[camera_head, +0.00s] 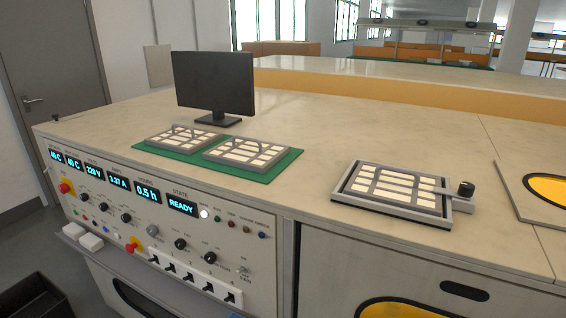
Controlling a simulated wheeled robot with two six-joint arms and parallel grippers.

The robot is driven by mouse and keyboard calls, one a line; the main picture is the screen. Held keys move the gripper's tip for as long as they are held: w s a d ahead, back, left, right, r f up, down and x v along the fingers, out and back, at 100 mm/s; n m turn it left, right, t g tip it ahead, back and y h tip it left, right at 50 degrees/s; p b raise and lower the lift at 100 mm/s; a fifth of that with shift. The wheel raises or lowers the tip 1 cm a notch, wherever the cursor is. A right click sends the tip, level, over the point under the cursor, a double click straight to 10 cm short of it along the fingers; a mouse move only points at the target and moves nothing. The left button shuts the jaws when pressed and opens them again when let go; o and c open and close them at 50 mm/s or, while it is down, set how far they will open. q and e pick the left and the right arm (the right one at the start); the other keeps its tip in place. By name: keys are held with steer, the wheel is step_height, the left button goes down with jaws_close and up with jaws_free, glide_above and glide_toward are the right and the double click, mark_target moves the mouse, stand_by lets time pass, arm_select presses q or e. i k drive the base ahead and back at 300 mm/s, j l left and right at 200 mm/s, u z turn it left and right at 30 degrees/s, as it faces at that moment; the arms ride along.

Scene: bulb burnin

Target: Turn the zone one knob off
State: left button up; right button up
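The control panel (110,228) is on the front of the bench at the left. It carries several round knobs, among them an upper-row black knob (126,217), a grey knob (152,230) and two lower black knobs, one at the middle (180,243) and one further right (210,257). The labels are too small to read, so I cannot tell which knob is zone one or where its pointer stands. Lit displays (118,182) run along the panel's top, and the state display (183,205) reads READY. Neither of my grippers is in view.
On the bench stand a monitor (214,82), a green mat (281,163) with two trays of pale blocks, and a grey tray (345,199) at right. The bench middle is clear.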

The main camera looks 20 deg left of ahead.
mark_target(84, 197)
steer(key=u, duration=1.6)
steer(key=i+j+z, duration=0.3)
steer(key=i+j, duration=0.2)
